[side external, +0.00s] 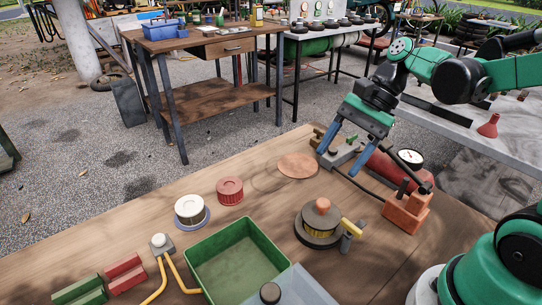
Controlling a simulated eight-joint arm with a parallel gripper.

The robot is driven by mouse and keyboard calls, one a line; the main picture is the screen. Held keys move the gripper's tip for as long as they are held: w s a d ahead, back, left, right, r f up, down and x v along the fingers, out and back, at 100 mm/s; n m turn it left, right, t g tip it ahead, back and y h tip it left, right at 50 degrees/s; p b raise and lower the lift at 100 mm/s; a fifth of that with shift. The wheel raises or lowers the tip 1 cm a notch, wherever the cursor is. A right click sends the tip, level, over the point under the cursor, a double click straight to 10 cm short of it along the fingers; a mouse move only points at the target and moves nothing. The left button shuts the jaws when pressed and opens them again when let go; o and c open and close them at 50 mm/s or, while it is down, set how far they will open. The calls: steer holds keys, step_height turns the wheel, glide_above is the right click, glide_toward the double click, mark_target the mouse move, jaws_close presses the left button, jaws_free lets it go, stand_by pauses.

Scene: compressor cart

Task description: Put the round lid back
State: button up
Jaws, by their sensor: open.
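My gripper (341,160) is open, with its two blue fingers apart and pointing down over the grey block and fittings of the compressor unit (343,151). Nothing shows held between the fingers. Which piece is the round lid is not certain. A red ribbed round cap (230,190) lies on the table to the left. A white cylinder with a pale top (189,208) stands beside it on a bluish round base. A flat copper-brown disc (298,165) lies left of my gripper.
A red tank with a gauge (409,158) and an orange-red block (405,213) stand right of the gripper. A green open tray (236,260), yellow-handled tool (163,262), and red (125,273) and green blocks (79,291) occupy the front left. Bare wood lies between the disc and tray.

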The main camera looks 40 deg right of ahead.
steer(key=n+t+h, duration=0.2)
steer(key=n, duration=0.3)
steer(key=n+t+h, duration=0.2)
steer(key=n, duration=0.3)
steer(key=n+t+h, duration=0.2)
steer(key=n+h, duration=0.1)
steer(key=n, duration=0.1)
steer(key=shift+w+d+f+n, duration=0.1)
steer(key=shift+w+f+n, duration=0.05)
steer(key=shift+w+n, duration=0.25)
